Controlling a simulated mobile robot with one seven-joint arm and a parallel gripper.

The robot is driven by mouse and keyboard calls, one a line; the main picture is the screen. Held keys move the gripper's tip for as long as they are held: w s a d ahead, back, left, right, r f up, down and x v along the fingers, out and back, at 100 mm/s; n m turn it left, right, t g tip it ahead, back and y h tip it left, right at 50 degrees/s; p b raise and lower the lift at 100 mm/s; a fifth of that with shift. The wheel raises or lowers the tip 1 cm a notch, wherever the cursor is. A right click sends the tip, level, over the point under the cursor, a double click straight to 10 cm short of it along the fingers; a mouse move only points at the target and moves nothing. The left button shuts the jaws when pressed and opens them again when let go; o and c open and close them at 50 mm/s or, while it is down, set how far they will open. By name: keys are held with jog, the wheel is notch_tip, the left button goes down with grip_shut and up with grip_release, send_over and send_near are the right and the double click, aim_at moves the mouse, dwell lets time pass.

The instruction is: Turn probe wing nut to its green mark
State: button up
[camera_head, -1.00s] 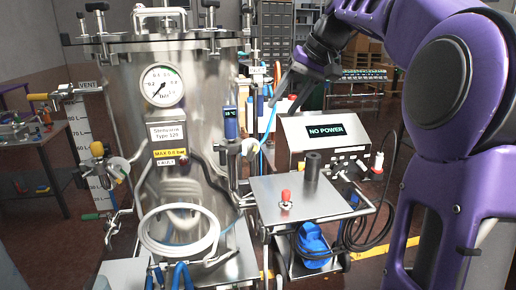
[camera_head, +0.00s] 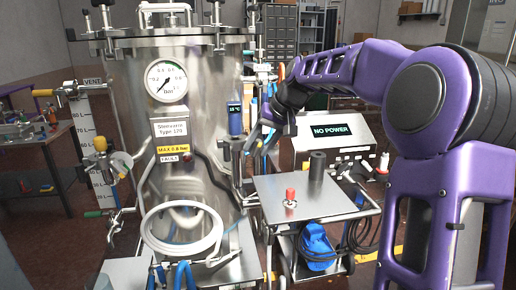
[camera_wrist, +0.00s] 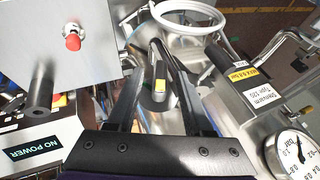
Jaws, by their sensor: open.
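My gripper (camera_head: 262,136) is at the vessel's right side, pointing down, beside the blue probe display (camera_head: 235,118) reading 15 °C. In the wrist view my gripper (camera_wrist: 155,75) has its fingers apart. A dark grey part with a small yellow patch (camera_wrist: 160,86) shows between them, and no clear contact is visible. I cannot tell whether this part is the probe wing nut. No green mark on a wing nut can be made out.
The steel vessel (camera_head: 185,125) with a pressure gauge (camera_head: 166,81) stands left of the gripper. A steel cart top (camera_head: 330,197) carries a red knob (camera_head: 290,196) and a black cylinder (camera_head: 317,165). A NO POWER console (camera_head: 330,131) stands behind. A white hose coil (camera_head: 180,235) hangs in front.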

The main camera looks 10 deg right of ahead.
jog(key=shift+f, duration=0.15)
jog(key=shift+c, duration=0.2)
grip_shut()
dwell(0.3)
